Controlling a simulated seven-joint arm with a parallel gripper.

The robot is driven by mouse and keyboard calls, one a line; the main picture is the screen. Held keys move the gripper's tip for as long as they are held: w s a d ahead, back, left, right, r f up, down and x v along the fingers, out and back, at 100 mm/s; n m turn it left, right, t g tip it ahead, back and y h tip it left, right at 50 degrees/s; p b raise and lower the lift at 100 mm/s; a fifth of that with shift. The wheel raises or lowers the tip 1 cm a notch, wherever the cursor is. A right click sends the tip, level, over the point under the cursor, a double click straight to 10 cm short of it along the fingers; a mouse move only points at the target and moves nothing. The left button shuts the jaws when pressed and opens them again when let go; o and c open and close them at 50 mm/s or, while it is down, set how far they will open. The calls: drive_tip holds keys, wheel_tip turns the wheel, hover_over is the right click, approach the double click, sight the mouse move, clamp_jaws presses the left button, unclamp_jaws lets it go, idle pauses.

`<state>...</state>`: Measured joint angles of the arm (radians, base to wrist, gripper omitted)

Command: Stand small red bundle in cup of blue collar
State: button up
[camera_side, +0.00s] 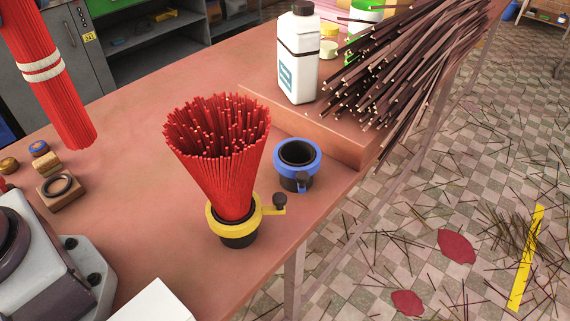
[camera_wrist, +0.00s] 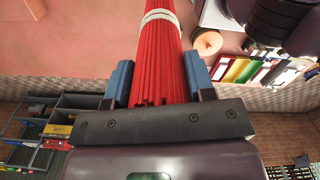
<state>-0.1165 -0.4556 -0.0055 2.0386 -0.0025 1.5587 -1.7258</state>
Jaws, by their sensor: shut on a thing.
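The small red bundle (camera_side: 55,95), tied with white bands, hangs slightly tilted above the table at the upper left of the side view. In the wrist view the bundle (camera_wrist: 162,60) lies between the blue finger pads of my gripper (camera_wrist: 160,80), which is shut on it. My gripper is out of the side view. The blue collar (camera_side: 313,166) sits around a dark cup (camera_side: 296,154) that looks empty, right of centre and well away from the bundle. A dark knob is on the collar's front.
A flared large red bundle (camera_side: 225,160) stands in a yellow collar (camera_side: 248,219), left of the blue one. Behind the blue collar is a raised block (camera_side: 345,140) with a white bottle (camera_side: 298,60) and dark sticks (camera_side: 390,75). The table's edge is close on the right.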

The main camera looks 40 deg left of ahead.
idle(0.4)
drive_tip(key=shift+w+d+f, duration=0.15)
drive_tip(key=shift+d+f, duration=0.05)
drive_tip(key=shift+w+d+f, duration=2.1)
drive_tip(key=shift+w+d, duration=0.5)
drive_tip(key=shift+w, duration=2.65)
drive_tip(key=shift+w+d+f, duration=2.1)
drive_tip(key=shift+w+d, duration=0.55)
drive_tip(key=shift+w, duration=2.6)
drive_tip(key=shift+w+d+f, duration=2.1)
drive_tip(key=shift+w+d, duration=0.5)
drive_tip(key=shift+w, duration=2.65)
wheel_tip(320, 180, down, 9)
drive_tip(key=shift+f, duration=0.15)
drive_tip(key=o, duration=1.4)
